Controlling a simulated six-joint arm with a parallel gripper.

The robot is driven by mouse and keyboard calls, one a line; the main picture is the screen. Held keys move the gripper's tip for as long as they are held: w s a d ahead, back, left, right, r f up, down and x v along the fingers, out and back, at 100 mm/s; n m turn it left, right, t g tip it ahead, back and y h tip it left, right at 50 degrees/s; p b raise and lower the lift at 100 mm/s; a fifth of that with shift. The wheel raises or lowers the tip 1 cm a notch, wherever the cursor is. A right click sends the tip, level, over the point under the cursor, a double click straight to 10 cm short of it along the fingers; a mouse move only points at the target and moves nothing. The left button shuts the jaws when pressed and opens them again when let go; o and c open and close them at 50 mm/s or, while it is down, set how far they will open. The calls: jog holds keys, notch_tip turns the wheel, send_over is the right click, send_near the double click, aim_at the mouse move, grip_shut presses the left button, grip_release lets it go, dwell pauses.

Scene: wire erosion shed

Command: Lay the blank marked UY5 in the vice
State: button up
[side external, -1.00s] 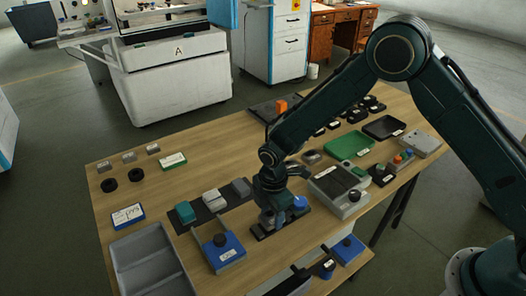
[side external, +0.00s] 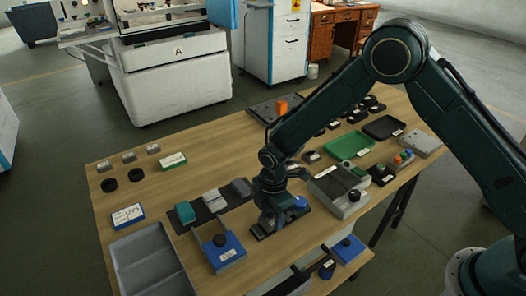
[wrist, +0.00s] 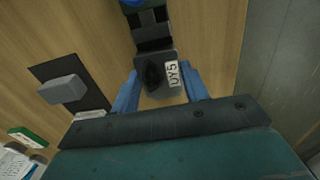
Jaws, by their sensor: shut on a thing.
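The blank marked UY5 (wrist: 176,87) is a dark grey block with a white label and a round black feature on its top. In the wrist view it sits between the two blue fingers of my gripper (wrist: 160,73), which is shut on it. In the side view my gripper (side external: 272,226) is low over the vice, whose blue knob (side external: 301,202) shows to the right. My gripper hides most of the vice there. I cannot tell whether the blank rests in it.
A dark mat (side external: 230,203) with several blocks lies left of my gripper. A grey and blue fixture (side external: 222,252) stands in front of it. A grey device with a black top (side external: 338,185) stands to the right. A grey tray (side external: 150,262) lies at the front left.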

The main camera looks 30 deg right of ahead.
jog(key=shift+f, duration=0.4)
dwell(0.7)
jog(key=o, duration=1.8)
jog(key=shift+c, duration=0.2)
jog(key=shift+r, duration=0.15)
jog(key=shift+r, duration=3.35)
